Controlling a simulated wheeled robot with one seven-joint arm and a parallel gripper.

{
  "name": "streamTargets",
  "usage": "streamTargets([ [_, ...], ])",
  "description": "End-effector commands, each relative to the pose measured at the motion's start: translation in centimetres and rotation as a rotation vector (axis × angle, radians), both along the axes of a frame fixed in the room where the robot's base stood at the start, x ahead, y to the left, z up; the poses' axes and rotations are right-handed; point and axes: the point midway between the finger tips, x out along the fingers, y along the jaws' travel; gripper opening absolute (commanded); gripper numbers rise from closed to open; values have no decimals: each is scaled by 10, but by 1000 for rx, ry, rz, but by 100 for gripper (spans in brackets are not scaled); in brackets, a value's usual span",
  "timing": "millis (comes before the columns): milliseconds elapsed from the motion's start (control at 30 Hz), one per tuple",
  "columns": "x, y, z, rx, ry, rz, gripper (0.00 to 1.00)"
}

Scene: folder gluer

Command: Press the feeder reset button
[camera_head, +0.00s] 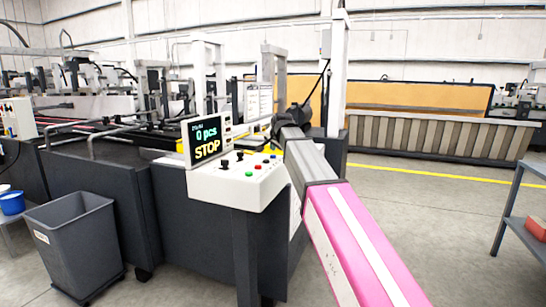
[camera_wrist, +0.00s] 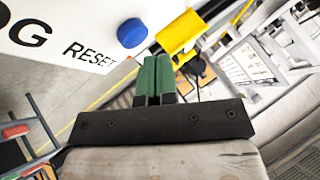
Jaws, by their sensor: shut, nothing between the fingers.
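The white control panel (camera_head: 238,186) carries small coloured buttons and dark knobs along its sloped top. In the wrist view, a round blue button (camera_wrist: 131,33) sits on the white panel beside the printed word RESET (camera_wrist: 88,54). My gripper (camera_wrist: 154,60) shows there with green fingers closed together and empty. Its tips appear just below and right of the blue button in the picture; no contact shows, and the depth gap is hard to judge. In the head view my arm reaches to the panel's right side, and the fingertips cannot be made out.
A display (camera_head: 206,140) behind the panel reads "0 pcs" and "STOP". A yellow part (camera_wrist: 181,32) lies close to the fingertips in the wrist view. A grey bin (camera_head: 76,240) stands at left, a shelf (camera_head: 516,225) at right. Open floor lies right of my arm.

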Motion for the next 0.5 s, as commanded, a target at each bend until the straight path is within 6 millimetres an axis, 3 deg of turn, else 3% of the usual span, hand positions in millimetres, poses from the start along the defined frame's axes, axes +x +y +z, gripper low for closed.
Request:
streamTargets([
  [233,0,0,5,1,-1,1,0],
  [500,1,0,28,0,-1,0,0],
])
